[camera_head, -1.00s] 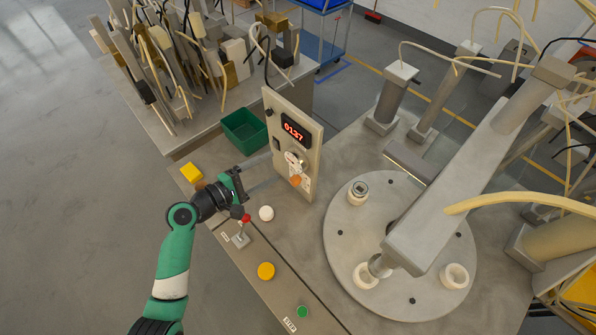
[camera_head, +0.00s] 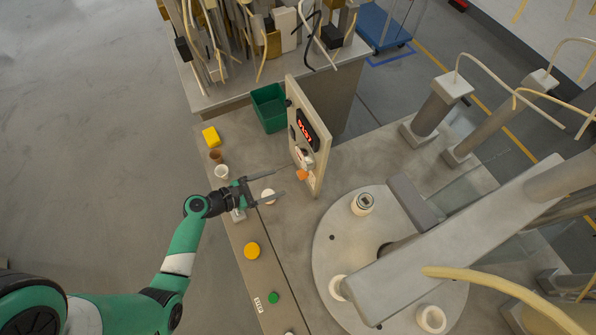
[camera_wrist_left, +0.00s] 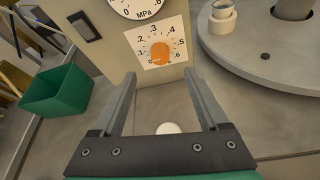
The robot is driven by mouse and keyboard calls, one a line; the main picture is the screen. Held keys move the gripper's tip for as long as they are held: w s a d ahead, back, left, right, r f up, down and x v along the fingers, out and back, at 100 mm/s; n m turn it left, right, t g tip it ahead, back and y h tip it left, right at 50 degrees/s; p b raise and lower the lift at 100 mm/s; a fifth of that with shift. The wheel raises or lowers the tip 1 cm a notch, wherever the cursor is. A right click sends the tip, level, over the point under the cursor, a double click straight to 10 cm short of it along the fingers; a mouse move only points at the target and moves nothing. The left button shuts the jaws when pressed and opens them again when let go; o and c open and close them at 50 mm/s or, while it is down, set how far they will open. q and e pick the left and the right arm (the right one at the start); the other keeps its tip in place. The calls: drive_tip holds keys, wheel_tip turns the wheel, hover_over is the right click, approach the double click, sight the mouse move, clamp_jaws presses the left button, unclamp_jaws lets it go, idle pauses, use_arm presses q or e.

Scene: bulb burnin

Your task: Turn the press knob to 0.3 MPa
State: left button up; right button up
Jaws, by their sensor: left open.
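The orange press knob (camera_head: 302,175) sits low on the upright panel (camera_head: 319,160). In the left wrist view the knob (camera_wrist_left: 160,51) is at the centre of a white dial (camera_wrist_left: 157,38) marked .1 to .6; I cannot tell where it points. Above it, a round MPa gauge (camera_wrist_left: 137,8) is cut off by the top edge, so its reading is unclear. My left gripper (camera_head: 286,180) is open and empty, its two fingers pointing at the panel. In the wrist view the knob lies between and beyond the fingertips (camera_wrist_left: 160,75), apparently apart from them. My right gripper is not in view.
A white ball-like knob (camera_head: 268,196) lies below my fingers. A green bin (camera_head: 270,108) stands left of the panel. A yellow button (camera_head: 251,250) and a green button (camera_head: 272,297) are on the near strip. A round turntable (camera_head: 330,262) is to the right.

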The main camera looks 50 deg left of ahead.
sight(299, 175)
use_arm(q)
drive_tip(key=b+x, duration=0.3)
drive_tip(key=x, duration=0.6)
drive_tip(key=shift+w+d, duration=0.1)
drive_tip(key=shift+w, duration=0.2)
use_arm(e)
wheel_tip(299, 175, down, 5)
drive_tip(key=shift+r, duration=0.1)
use_arm(q)
clamp_jaws()
